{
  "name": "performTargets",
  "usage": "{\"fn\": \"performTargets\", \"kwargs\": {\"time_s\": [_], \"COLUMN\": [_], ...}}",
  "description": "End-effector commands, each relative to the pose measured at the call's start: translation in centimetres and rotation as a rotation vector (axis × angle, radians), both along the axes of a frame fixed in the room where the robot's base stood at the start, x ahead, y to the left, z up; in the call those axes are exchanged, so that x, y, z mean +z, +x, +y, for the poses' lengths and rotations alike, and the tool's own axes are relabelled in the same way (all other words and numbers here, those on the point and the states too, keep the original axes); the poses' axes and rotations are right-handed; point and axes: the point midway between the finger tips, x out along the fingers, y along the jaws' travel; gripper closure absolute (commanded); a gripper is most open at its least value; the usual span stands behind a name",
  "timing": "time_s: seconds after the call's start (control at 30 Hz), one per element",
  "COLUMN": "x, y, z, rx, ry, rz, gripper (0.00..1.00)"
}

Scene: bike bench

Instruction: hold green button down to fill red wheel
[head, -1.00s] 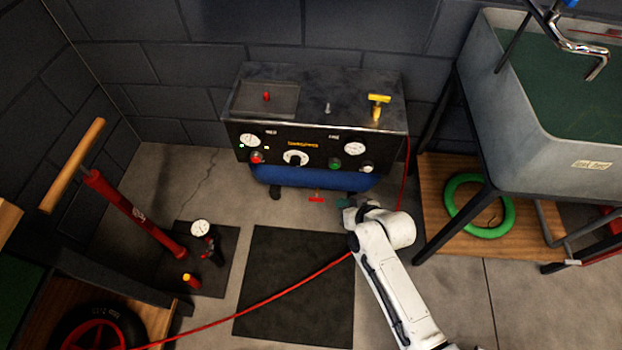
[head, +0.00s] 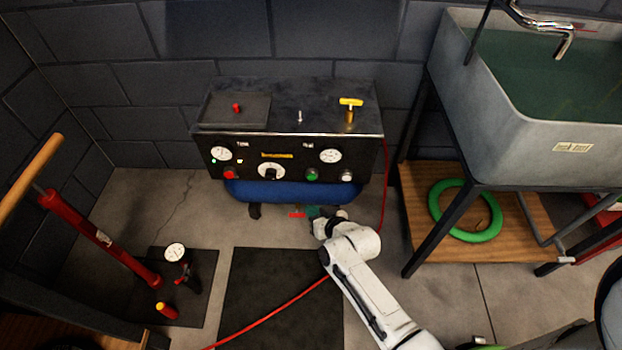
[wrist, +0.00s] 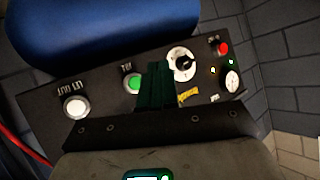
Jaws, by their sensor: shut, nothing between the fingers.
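The green button (head: 312,175) is on the dark front panel of the compressor box (head: 250,150), right of the centre dial. It also shows in the wrist view (wrist: 133,83), under a "FILL" label. My gripper (head: 313,211) is below and in front of the panel, near the blue tank. In the wrist view its dark green fingers (wrist: 155,68) are shut and empty, between the green button and the dial. Contact with the button does not show. The red wheel is out of view now, apart from perhaps a dark sliver of tyre at the bottom left.
A white button (head: 346,176) is right of the green one; a red button (head: 229,174) is far left. The dial (head: 271,171) is between. A red hose (head: 270,318) crosses the mat. A sink (head: 540,110) stands right, above a green tyre (head: 465,211).

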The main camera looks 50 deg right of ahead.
Motion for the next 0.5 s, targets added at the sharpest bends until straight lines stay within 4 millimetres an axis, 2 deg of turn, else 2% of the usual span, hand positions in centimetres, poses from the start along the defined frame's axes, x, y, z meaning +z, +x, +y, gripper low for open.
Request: {"fn": "performTargets", "kwargs": {"time_s": [0.5], "x": [-0.3], "y": [3.9], "z": [-5.1], "rx": [0.001], "ry": [-0.002], "rz": [0.0], "gripper": [1.0]}}
